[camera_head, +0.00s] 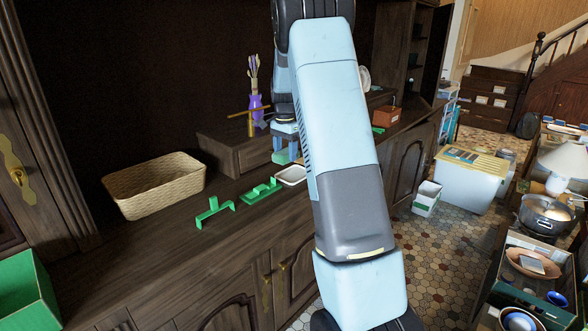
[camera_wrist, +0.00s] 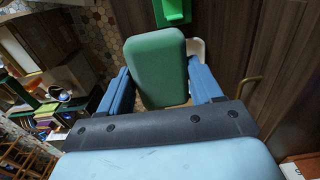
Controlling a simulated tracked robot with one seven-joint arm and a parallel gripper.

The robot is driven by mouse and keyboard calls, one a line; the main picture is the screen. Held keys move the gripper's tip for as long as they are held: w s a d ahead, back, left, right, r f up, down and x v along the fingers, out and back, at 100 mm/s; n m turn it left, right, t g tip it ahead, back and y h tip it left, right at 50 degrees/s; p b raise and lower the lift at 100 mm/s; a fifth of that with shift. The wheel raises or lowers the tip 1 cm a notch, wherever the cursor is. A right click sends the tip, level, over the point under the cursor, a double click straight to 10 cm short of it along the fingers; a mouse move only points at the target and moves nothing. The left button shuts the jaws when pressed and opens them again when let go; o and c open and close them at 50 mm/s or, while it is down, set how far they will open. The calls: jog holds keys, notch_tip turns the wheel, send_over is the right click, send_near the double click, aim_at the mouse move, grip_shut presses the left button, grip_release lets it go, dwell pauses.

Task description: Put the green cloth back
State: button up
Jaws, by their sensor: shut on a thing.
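The green cloth (camera_wrist: 158,66) looks like a folded, rounded pad between the two blue fingers of my gripper (camera_wrist: 162,88) in the wrist view. My gripper is shut on it. In the head view my gripper (camera_head: 284,138) is over the wooden sideboard, with a small part of the cloth (camera_head: 281,157) showing below it. My arm hides much of that area. A white tray (camera_head: 291,175) lies just below and to the right of the cloth; its edge also shows behind the cloth in the wrist view (camera_wrist: 197,48).
On the sideboard (camera_head: 150,265) are a wicker basket (camera_head: 155,185), two green holders (camera_head: 215,211) (camera_head: 262,190) and a purple vase with utensils (camera_head: 255,108). A raised drawer unit (camera_head: 232,150) stands behind. A green box (camera_head: 25,290) is at lower left. A crowded table stands right.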

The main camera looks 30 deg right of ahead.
send_over(293, 175)
jog(key=f, duration=0.6)
jog(key=shift+s+a, duration=0.2)
jog(key=shift+a, duration=0.1)
jog(key=shift+w+d+f, duration=0.25)
jog(key=shift+d+f, duration=0.1)
jog(key=shift+f, duration=0.2)
jog(key=shift+d+f, duration=0.1)
jog(key=shift+f, duration=1.6)
jog(key=shift+c, duration=0.4)
jog(key=o, duration=0.9)
jog(key=shift+f, duration=0.2)
jog(key=shift+c, duration=0.2)
